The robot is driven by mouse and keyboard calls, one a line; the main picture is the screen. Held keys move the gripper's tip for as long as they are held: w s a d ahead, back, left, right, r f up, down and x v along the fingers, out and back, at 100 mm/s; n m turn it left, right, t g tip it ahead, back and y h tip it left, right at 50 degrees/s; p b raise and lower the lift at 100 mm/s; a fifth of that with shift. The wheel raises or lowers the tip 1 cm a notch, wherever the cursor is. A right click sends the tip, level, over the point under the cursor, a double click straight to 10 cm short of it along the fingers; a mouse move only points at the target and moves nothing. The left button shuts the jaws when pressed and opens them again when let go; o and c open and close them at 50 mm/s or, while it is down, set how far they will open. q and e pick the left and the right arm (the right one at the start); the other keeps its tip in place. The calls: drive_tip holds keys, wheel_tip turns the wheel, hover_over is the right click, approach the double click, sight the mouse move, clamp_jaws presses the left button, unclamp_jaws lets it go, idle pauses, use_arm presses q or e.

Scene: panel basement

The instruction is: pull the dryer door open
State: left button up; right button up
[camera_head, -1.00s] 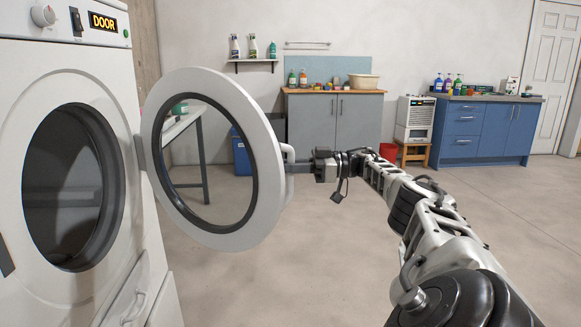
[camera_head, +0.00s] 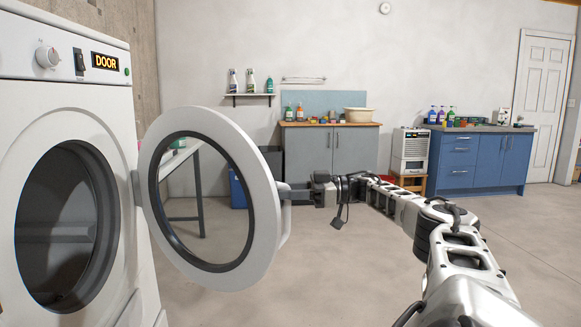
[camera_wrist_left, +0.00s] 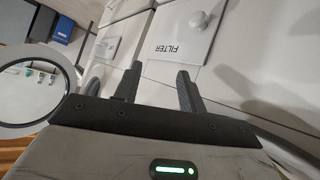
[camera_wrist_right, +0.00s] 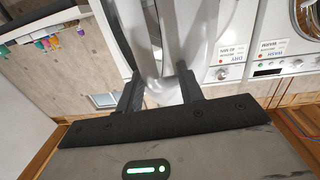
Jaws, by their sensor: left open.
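The white dryer (camera_head: 115,215) stands at the left in the head view. Its round door (camera_head: 268,215) is swung well out from the dark drum opening. My right gripper (camera_head: 290,191) is at the door's outer edge, by the pale loop handle (camera_head: 286,228). In the right wrist view, the fingers of my right gripper (camera_wrist_right: 160,85) are spread apart, with the white handle (camera_wrist_right: 155,72) at their gap; firm contact cannot be made out. My left gripper (camera_wrist_left: 158,85) is open and empty, in front of a white panel marked FILTER (camera_wrist_left: 190,30); it is outside the head view.
A grey cabinet (camera_head: 345,155) and blue cabinets (camera_head: 470,165) stand along the back wall. A small white appliance (camera_head: 410,150) sits on a wooden stool between them. A table and blue bin (camera_head: 238,190) are behind the door. The floor in the middle is clear.

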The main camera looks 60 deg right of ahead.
sight(269, 174)
drive_tip(key=r, duration=0.1)
drive_tip(key=a+r, duration=0.1)
drive_tip(key=r, duration=0.1)
drive_tip(key=shift+s+a+b, duration=0.25)
drive_tip(key=shift+b, duration=0.05)
drive_tip(key=shift+s+a+r, duration=0.2)
drive_tip(key=shift+a+r, duration=0.2)
drive_tip(key=shift+r, duration=0.1)
drive_tip(key=shift+s+a+r, duration=0.15)
drive_tip(key=shift+a+r, duration=0.2)
drive_tip(key=shift+r, duration=0.15)
use_arm(q)
drive_tip(key=shift+w+f, duration=0.1)
drive_tip(key=shift+f, duration=0.4)
use_arm(e)
drive_tip(key=s+a+r, duration=0.4)
drive_tip(key=s+a, duration=0.1)
drive_tip(key=a, duration=0.3)
drive_tip(key=shift+s+r, duration=0.2)
drive_tip(key=shift+s, duration=0.2)
